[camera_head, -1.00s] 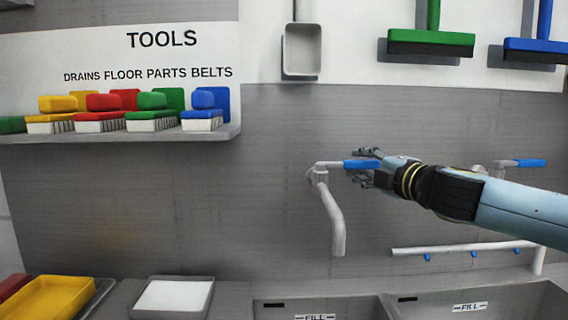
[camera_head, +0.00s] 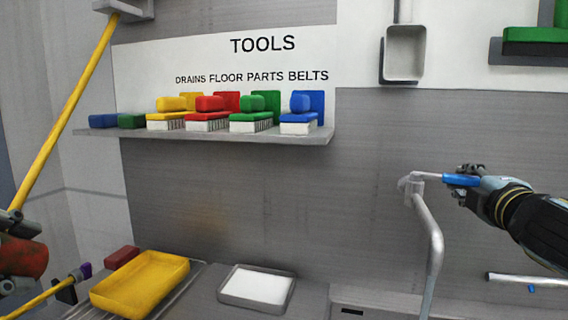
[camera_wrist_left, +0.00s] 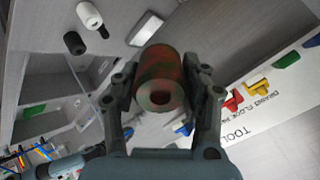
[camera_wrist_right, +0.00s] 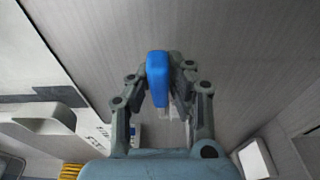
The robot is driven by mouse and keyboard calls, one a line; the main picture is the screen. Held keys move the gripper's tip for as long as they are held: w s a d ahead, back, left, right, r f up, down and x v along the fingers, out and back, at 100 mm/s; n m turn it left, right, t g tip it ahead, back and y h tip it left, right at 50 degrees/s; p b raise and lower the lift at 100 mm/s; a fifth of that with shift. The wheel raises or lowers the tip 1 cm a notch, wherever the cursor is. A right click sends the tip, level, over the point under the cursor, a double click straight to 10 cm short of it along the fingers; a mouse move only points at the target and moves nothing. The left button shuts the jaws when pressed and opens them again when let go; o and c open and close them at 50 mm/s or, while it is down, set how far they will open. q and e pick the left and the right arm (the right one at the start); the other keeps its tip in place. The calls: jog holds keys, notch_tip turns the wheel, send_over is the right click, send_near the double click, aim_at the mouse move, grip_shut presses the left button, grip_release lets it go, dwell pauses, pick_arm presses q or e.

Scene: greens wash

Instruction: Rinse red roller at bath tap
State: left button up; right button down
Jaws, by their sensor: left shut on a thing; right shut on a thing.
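The red roller (camera_head: 24,258) is at the left edge of the head view, partly cut off. In the left wrist view the roller (camera_wrist_left: 160,82) is dull red with greenish-brown smears and a hole in its end face. My left gripper (camera_head: 14,228) is shut on it, with a finger on each side. The bath tap (camera_head: 428,225) has a bent grey spout and a blue lever (camera_head: 461,180). My right gripper (camera_head: 470,184) is shut on that lever, which also shows in the right wrist view (camera_wrist_right: 158,78). I see no water at the spout. The roller is far left of the tap.
A yellow tray (camera_head: 140,284) and a grey tray with a white pad (camera_head: 256,288) lie on the counter between roller and tap. A shelf (camera_head: 210,136) of coloured brushes is on the wall above. A yellow pole (camera_head: 75,100) slants at left. The sink edge (camera_head: 375,297) is below the tap.

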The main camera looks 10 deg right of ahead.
jog(key=shift+s+a+h, duration=0.1)
jog(key=shift+h, duration=0.2)
jog(key=c, duration=1.2)
grip_release()
jog(key=shift+c, duration=0.2)
jog(key=v, duration=1.2)
jog(key=shift+r, duration=0.15)
